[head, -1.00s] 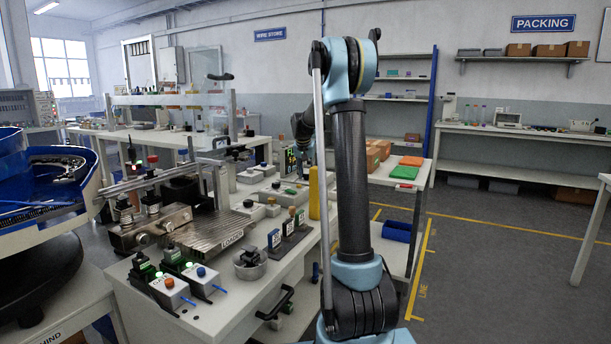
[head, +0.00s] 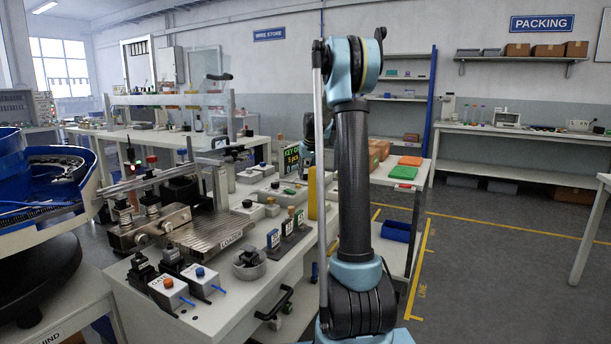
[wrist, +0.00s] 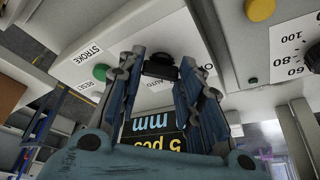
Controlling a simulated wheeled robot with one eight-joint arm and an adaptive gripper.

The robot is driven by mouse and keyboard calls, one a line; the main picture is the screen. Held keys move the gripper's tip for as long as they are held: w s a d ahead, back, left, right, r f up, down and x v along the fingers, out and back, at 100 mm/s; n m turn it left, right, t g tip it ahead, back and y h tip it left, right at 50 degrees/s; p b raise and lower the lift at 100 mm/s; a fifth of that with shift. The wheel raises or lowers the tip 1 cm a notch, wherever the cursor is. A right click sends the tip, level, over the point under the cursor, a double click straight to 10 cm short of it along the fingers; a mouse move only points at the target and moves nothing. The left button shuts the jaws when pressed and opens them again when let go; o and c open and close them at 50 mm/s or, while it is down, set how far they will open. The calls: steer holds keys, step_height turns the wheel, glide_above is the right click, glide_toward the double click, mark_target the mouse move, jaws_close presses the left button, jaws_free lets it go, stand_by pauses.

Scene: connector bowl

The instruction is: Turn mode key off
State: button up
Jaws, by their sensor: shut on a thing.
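The mode key (wrist: 160,66) shows in the wrist view as a small black knob on the underside-looking face of a pale panel. Part of a label (wrist: 207,70) starting with "O" is beside it. My gripper (wrist: 162,75) has its two blue-grey fingers on either side of the key, shut on it near the fingertips. The fingers hide part of the panel, so I cannot tell which mark the key points to.
A green button (wrist: 100,72) and the "STROKE" label (wrist: 88,52) are left of the key; a yellow knob (wrist: 260,9) and a dial scale are right. A dark sign (head: 290,160) stands on the bench. Two switch boxes (head: 170,290) sit at its near end.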

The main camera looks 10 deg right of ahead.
steer(key=o, duration=1.1)
steer(key=shift+c, duration=0.2)
steer(key=v, duration=1.1)
steer(key=shift+r, duration=0.4)
steer(key=shift+s, duration=0.15)
